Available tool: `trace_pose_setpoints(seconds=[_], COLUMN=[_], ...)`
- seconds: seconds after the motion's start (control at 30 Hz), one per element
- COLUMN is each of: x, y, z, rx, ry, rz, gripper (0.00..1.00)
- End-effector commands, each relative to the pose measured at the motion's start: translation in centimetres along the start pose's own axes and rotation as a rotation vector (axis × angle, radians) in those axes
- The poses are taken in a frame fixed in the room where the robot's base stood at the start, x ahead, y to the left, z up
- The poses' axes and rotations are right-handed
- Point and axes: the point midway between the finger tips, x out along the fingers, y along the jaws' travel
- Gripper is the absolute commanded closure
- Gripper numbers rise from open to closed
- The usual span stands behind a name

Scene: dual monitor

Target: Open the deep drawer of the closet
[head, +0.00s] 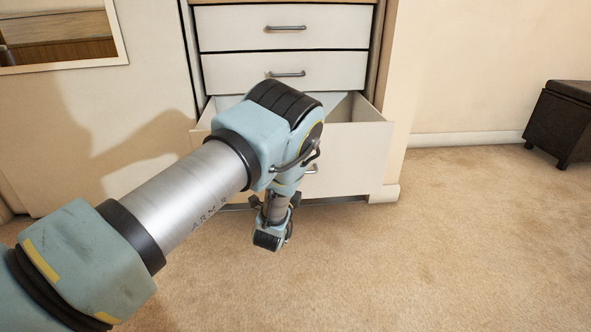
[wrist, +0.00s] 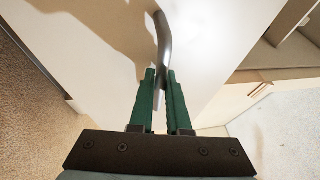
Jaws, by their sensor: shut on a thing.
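The deep drawer (head: 355,158) is the lowest and tallest drawer of the white closet (head: 280,13). It stands pulled out, with its open top and inner space showing behind my arm. In the wrist view its pale front (wrist: 112,48) fills the upper middle. My gripper (wrist: 160,76) has its two green fingers on either side of the curved metal handle (wrist: 163,38) and is shut on it. In the head view my arm hides the middle of the drawer front, and the fingertips are hard to make out.
Two shallower drawers above, the upper one (head: 240,30) and the lower one (head: 230,72), are shut. A dark stool (head: 560,120) stands far right by the wall. The carpet (head: 440,240) in front and to the right is clear. A picture frame (head: 60,35) is at upper left.

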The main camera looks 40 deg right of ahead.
Motion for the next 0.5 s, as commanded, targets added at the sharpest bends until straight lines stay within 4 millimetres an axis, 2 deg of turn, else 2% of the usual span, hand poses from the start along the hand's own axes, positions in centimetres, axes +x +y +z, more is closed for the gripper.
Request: trace_pose_setpoints(seconds=[0.27, 0.3, 0.4, 0.5], x=[-0.06, -0.06, -0.05, -0.04], y=[0.10, 0.10, 0.09, 0.06], z=[-0.04, -0.04, -0.04, -0.03], rx=[0.000, 0.000, 0.000, 0.000], ry=[0.000, 0.000, 0.000, 0.000], rz=[0.002, 0.002, 0.002, 0.001], gripper=[1.00, 0.83, 0.73, 0.73])
